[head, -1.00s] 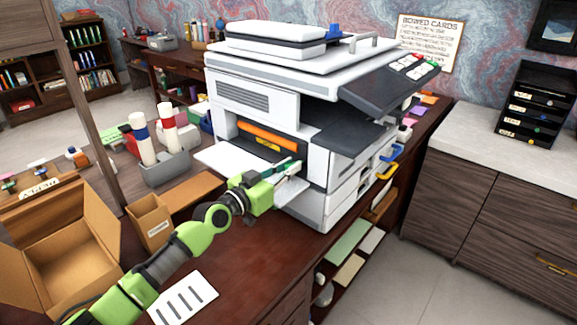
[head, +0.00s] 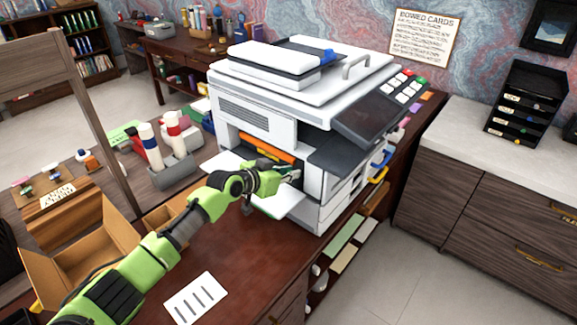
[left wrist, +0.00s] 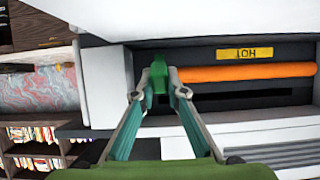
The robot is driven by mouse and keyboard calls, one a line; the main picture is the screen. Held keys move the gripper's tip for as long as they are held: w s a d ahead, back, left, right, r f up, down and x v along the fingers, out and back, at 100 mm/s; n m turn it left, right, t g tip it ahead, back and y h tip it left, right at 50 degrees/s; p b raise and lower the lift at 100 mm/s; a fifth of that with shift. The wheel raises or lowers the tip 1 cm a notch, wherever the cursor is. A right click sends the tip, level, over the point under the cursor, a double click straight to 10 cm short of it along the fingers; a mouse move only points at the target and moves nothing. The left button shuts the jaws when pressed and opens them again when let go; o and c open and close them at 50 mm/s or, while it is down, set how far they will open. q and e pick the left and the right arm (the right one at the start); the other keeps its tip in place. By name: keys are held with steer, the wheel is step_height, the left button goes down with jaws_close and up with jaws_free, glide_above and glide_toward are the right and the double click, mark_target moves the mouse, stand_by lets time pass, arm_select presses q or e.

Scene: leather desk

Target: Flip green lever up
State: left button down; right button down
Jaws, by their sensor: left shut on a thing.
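The white office printer (head: 250,92) stands on the desk with its front bay open. An orange roller (head: 268,148) lies across the bay; in the left wrist view the roller (left wrist: 250,72) is beside a yellow label (left wrist: 245,54) reading HOT, upside down there. My left gripper (head: 291,172) reaches into the bay at its right side. In the left wrist view my left gripper (left wrist: 161,92) is shut on the green lever (left wrist: 159,74), whose upper part shows between and beyond the fingertips. In the head view the lever is hidden by the gripper. My right gripper is not in view.
A white open flap (head: 226,163) sticks out in front of the bay, close to my left arm. A grey holder (head: 172,171) with bottles, an open cardboard box (head: 62,268) and a lined sheet (head: 196,299) are on the desk. The desk's front middle is clear.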

arm_select(q)
steer(key=shift+w+d+r+g+y+p, duration=0.15)
steer(key=shift+w+r+g+y+p, duration=0.15)
steer(key=shift+g+y+p, duration=0.4)
